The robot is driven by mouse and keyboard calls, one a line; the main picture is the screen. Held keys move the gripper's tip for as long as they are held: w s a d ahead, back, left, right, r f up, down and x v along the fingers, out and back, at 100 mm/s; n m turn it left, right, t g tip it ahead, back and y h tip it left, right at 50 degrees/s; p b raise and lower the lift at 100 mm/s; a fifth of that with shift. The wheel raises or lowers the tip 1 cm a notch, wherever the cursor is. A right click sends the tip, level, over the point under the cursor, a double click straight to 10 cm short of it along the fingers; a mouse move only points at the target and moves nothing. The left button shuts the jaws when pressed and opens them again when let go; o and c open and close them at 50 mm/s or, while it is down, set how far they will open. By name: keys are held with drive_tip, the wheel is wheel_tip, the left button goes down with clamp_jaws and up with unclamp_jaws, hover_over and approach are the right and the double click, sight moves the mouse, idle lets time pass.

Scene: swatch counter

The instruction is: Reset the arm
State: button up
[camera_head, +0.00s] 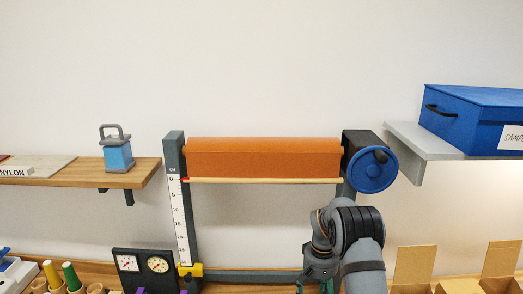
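My arm (358,255) rises from the bottom edge, right of centre, and bends over at the top. My gripper (316,284) points down at the bottom edge, in front of the right end of the frame's lower bar. Its fingertips are cut off or too small to make out, so I cannot tell whether it is open or shut. No held object shows.
An orange fabric roll (262,157) hangs in a grey frame with a blue hand wheel (372,170) just above my arm. A ruler (180,225) runs down the left post. Open cardboard boxes (413,266) stand to the right. A blue box (465,118) sits on the right shelf.

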wheel_tip(320, 180, up, 6)
drive_tip(key=p, duration=0.3)
drive_tip(key=shift+f+p, duration=0.15)
drive_tip(key=shift+p, duration=0.2)
wheel_tip(320, 180, down, 8)
drive_tip(key=b, duration=0.6)
drive_tip(key=shift+f, duration=0.1)
wheel_tip(320, 180, up, 6)
drive_tip(key=p, duration=0.5)
drive_tip(key=shift+s+p, duration=0.1)
drive_tip(key=shift+p, duration=0.25)
drive_tip(key=shift+r, duration=0.25)
